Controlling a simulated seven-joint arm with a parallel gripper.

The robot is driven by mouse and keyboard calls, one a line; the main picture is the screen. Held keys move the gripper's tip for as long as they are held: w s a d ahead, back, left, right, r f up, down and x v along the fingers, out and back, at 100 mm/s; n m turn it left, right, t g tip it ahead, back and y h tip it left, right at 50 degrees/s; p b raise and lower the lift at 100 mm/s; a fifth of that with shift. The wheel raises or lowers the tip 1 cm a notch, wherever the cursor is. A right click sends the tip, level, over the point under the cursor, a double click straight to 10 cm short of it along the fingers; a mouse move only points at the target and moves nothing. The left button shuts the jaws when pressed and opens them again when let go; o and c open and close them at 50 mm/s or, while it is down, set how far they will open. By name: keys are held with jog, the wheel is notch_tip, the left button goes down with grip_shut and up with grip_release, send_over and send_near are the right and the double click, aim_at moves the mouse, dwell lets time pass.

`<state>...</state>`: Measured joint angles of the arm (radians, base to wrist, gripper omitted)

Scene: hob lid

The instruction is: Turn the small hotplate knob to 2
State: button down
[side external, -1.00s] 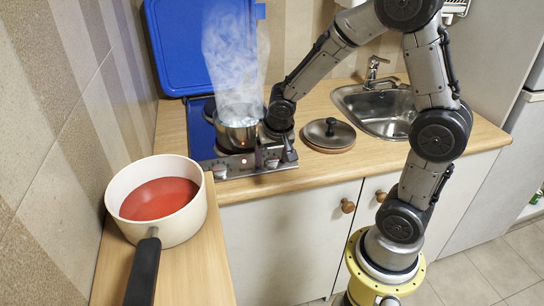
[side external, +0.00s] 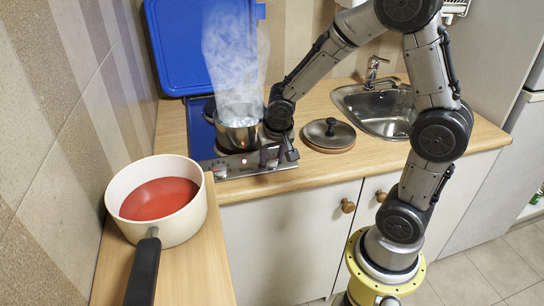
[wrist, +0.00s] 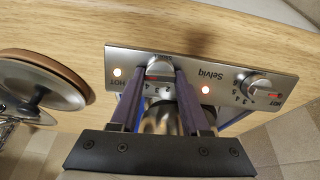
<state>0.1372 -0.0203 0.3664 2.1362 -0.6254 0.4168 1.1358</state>
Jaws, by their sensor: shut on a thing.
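The hob's steel control panel (wrist: 225,72) carries two knobs and shows upside down in the wrist view. My gripper (wrist: 163,76) is shut on the knob (wrist: 160,66) at the left of that view, one finger on each side. This is the right-hand knob in the side external view, where my gripper (side external: 276,158) reaches the panel's right part. The fingers partly cover the dial numbers, and I cannot read the setting. The other knob (wrist: 260,84) stands free, with its numbers beside it. It also shows in the side external view (side external: 220,171).
A steaming steel pot (side external: 238,130) stands on the hob close behind my gripper. The blue hob lid (side external: 185,50) is raised. A pot lid (side external: 328,132) lies on a wooden board to the right. A pan of red liquid (side external: 160,195) stands front left. Two panel lamps glow.

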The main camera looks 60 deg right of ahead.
jog(key=n, duration=0.5)
jog(key=shift+a+n, duration=0.15)
jog(key=shift+n, duration=0.15)
jog(key=n+h, duration=0.1)
jog(key=n, duration=0.5)
jog(key=shift+w+a, duration=0.1)
jog(key=n, duration=0.5)
jog(key=shift+a+f+n+h, duration=0.1)
jog(key=shift+f+n+h, duration=0.05)
jog(key=shift+n+h, duration=0.2)
jog(key=n, duration=0.5)
jog(key=shift+n, duration=0.25)
jog(key=shift+t+h, duration=0.25)
jog(key=shift+t, duration=0.05)
jog(key=shift+c, duration=1.9)
grip_release()
jog(key=shift+s, duration=0.2)
